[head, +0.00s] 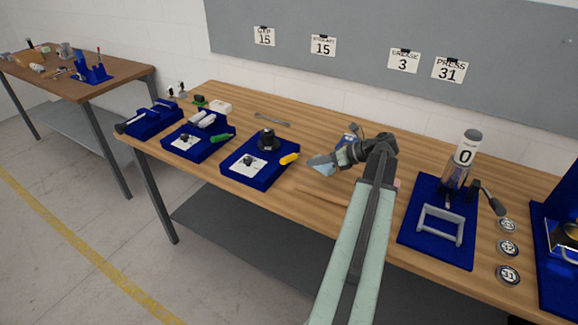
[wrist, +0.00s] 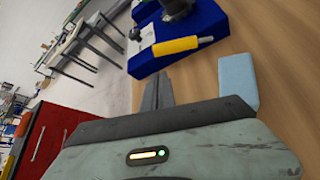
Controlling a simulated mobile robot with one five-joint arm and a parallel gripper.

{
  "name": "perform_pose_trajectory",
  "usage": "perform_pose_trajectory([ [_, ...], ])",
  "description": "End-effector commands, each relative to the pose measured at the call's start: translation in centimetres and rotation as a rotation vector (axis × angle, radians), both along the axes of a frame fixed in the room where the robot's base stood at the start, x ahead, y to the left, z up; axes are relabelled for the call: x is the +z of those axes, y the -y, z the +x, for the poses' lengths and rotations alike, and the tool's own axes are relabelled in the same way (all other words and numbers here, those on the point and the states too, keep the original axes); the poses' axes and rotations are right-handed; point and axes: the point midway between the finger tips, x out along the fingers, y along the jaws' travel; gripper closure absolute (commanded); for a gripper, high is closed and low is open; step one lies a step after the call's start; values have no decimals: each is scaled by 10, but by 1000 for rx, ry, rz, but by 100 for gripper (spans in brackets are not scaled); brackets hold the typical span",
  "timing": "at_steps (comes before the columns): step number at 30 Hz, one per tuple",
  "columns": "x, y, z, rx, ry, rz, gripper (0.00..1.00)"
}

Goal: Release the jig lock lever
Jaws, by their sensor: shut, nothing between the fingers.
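A blue jig (head: 252,178) with a black round part and a white card sits mid-bench. A yellow-handled lever (head: 289,159) sticks out at its right edge. In the wrist view the yellow handle (wrist: 178,46) lies across the edge of the blue jig (wrist: 210,22). Another blue jig (head: 190,148) with a green handle (head: 222,138) stands to its left. No label shows which lever is the jig lock. My gripper (head: 336,158) is shut and empty, to the right of the yellow handle and apart from it. Its fingers (wrist: 158,92) point toward the jig in the wrist view.
A pale blue block (wrist: 238,82) lies on the bench beside my fingers, close by in the head view (head: 322,166). A press on a blue base (head: 409,245) with a grey frame stands to the right. Bare wood lies in front of my gripper.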

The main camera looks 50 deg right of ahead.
Motion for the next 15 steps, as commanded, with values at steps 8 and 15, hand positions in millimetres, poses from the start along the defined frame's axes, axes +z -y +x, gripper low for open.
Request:
perform_pose_trajectory([
  [8,-12,-5,11,-2,-1,-2,100],
  [15,-36,-22,48,-3,0,-1,100],
])
